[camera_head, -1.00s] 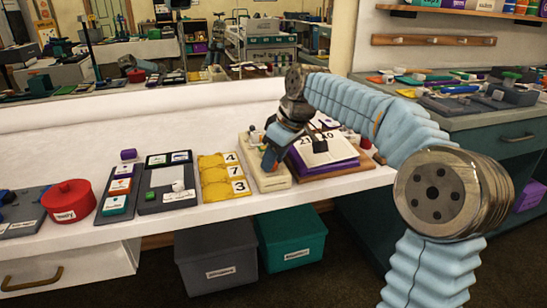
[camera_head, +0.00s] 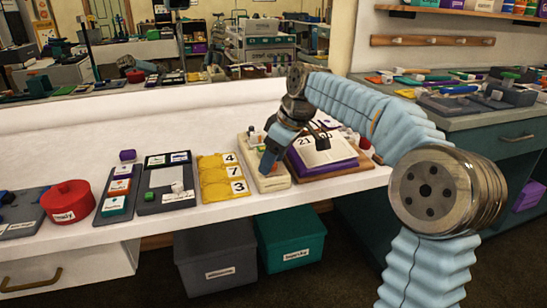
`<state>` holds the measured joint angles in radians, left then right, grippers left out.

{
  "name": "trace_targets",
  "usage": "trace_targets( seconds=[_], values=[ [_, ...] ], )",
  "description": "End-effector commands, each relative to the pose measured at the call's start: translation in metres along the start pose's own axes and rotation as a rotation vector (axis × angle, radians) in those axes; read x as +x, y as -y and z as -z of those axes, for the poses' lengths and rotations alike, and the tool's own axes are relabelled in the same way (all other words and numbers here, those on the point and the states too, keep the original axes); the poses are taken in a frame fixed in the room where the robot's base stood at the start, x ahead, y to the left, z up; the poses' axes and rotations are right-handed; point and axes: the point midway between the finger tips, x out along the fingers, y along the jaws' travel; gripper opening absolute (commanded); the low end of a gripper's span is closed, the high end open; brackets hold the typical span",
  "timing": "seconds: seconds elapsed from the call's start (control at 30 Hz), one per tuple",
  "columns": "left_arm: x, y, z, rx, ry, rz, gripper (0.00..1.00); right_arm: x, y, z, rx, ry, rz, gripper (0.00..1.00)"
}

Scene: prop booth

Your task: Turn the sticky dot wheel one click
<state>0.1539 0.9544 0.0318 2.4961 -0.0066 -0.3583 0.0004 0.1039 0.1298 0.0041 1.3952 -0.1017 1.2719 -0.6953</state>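My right arm comes in from the right, and its blue gripper (camera_head: 268,162) points down over a cream tray (camera_head: 270,187) on the white counter. The fingertips are low over the tray's front part; I cannot tell whether they touch anything. The view is too small to show whether the fingers are open or shut. Small pieces stand on the tray's back part, partly hidden by the gripper. I cannot clearly make out a sticky dot wheel; the gripper may hide it. My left gripper is not in view.
A yellow board (camera_head: 213,187) with number cards lies left of the tray. A purple-edged book (camera_head: 330,165) on a wooden board lies to its right. Further left are a dark tray (camera_head: 150,202) and a red round box (camera_head: 68,199). Lidded bins stand below the counter. A mirror is behind.

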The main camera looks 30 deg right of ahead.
Motion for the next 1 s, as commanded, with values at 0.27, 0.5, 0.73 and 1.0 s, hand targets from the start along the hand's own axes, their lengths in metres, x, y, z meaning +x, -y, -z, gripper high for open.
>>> trace_targets(
  seconds=[0.27, 0.5, 0.73, 1.0],
  values=[
    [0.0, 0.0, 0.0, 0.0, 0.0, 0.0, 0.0, -0.002, 0.0, 0.0, 0.0, -0.001, 0.0, 0.61],
    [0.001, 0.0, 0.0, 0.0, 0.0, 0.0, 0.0, -0.038, 0.0, 0.001, 0.0, -0.004, -0.003, 0.61],
    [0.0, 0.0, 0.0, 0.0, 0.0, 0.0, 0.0, -0.096, 0.0, 0.001, -0.001, -0.004, -0.002, 0.61],
    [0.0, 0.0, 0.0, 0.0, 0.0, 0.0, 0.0, -0.134, 0.0, 0.001, 0.0, -0.001, 0.0, 0.61]
  ],
)
